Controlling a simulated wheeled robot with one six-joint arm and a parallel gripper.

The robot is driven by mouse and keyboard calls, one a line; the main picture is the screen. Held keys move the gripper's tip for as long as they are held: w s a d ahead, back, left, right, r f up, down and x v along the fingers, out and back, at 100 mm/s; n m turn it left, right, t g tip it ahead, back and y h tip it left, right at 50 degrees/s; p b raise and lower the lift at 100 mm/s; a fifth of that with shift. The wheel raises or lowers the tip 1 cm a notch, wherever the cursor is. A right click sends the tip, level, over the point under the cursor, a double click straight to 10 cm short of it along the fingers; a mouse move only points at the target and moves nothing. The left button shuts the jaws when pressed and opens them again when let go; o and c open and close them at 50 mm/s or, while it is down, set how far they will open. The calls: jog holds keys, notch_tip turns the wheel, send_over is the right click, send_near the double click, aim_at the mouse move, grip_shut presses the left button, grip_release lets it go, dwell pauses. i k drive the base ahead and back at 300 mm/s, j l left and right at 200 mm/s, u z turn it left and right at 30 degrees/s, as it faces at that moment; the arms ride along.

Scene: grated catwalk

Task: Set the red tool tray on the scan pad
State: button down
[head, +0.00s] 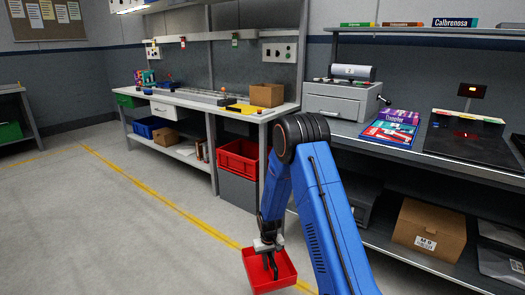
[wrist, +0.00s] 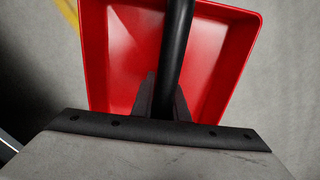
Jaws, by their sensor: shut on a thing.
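The red tool tray (head: 284,277) is low over the floor at the bottom of the head view, and it fills much of the wrist view (wrist: 110,70). A dark handle bar (wrist: 176,40) runs across its middle. My gripper (head: 269,262) is shut on this handle, with a finger on each side of the bar in the wrist view (wrist: 162,98). The tray looks empty. I cannot tell how far it is above the floor. The scan pad looks to be the black flat slab (head: 468,153) with a faint red glow, on the right bench, far from the tray.
On the right bench (head: 345,130), magazines (head: 390,132) lie left of the pad and a grey machine (head: 340,100) stands beyond them. A small screen on a post (head: 471,90) rises behind the pad. A shelf (head: 430,31) hangs above. A red crate (head: 238,158) stands under the left bench.

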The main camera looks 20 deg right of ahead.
aim_at(469, 150)
jog(key=k+z, duration=0.1)
jog(key=z, duration=0.4)
jog(key=k+z, duration=0.1)
jog(key=z, duration=0.35)
jog(key=k+z, duration=0.1)
jog(key=z, duration=0.4)
